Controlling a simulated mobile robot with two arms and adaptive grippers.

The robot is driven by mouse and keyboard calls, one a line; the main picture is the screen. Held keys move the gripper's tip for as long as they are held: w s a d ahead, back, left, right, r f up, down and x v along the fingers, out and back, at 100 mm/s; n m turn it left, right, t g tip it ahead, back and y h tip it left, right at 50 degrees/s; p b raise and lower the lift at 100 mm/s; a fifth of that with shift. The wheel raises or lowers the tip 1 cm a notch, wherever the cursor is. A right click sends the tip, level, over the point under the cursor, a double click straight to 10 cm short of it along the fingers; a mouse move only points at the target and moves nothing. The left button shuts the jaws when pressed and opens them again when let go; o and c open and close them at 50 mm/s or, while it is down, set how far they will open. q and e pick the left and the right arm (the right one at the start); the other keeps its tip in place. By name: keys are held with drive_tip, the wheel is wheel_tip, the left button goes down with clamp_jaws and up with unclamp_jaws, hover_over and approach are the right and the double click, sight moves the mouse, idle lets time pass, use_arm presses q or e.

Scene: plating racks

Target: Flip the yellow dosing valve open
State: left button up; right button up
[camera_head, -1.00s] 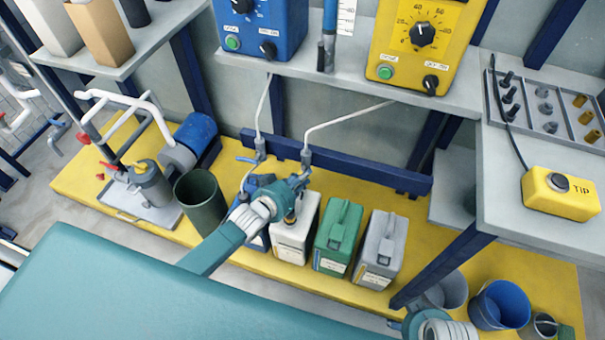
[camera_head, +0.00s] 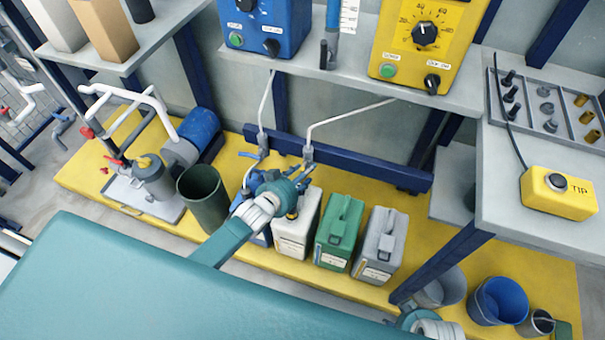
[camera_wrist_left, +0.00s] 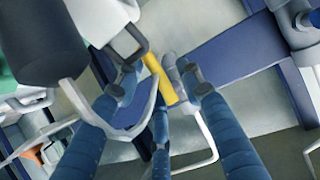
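The yellow dosing valve's lever (camera_wrist_left: 160,80) shows in the left wrist view as a short yellow bar, slanted in the picture, beside the pale pipe. In the head view the valve body (camera_head: 308,155) sits at the lower end of the white pipe from the yellow dosing unit; its lever is hidden or too small there. My left gripper (camera_head: 300,181) is close below this valve. In the wrist view its blue fingers (camera_wrist_left: 157,82) are apart, with the lever between the tips; contact is unclear. My right gripper (camera_head: 398,321) barely shows at the bottom edge, its fingers unclear.
A blue valve lever (camera_head: 248,155) is just left of my left gripper. White, green (camera_head: 339,232) and grey (camera_head: 379,245) canisters stand below on the yellow platform. A dark bin (camera_head: 204,197) stands left. A blue rail (camera_head: 370,165) runs behind.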

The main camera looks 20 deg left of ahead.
use_arm(q)
drive_tip(key=v, duration=1.2)
drive_tip(key=s+f+g+y, duration=0.1)
drive_tip(key=s+f+g, duration=0.4)
drive_tip(key=s+f, duration=0.4)
drive_tip(key=s+f+g+y, duration=0.2)
drive_tip(key=s+f+g, duration=0.35)
drive_tip(key=s, duration=0.55)
drive_tip(key=s+a+r+p, duration=0.2)
drive_tip(key=s+r+p, duration=0.3)
drive_tip(key=s+p, duration=0.5)
drive_tip(key=s+a+r+p, duration=0.1)
drive_tip(key=s+r+p, duration=0.4)
drive_tip(key=p, duration=1.9)
drive_tip(key=s+g, duration=0.1)
drive_tip(key=s, duration=0.4)
drive_tip(key=shift+s+a+p, duration=0.3)
drive_tip(key=shift+a+p, duration=0.05)
drive_tip(key=shift+p, duration=0.05)
use_arm(e)
drive_tip(key=s+d+r, duration=0.1)
drive_tip(key=s+r, duration=0.4)
drive_tip(key=s, duration=0.5)
drive_tip(key=s+d+r+g, duration=0.1)
drive_tip(key=s+d+r, duration=0.1)
drive_tip(key=s+r, duration=0.4)
drive_tip(key=s, duration=0.3)
drive_tip(key=shift+s+d+r+g, duration=0.2)
drive_tip(key=shift+s+g, duration=0.1)
drive_tip(key=shift+s, duration=0.1)
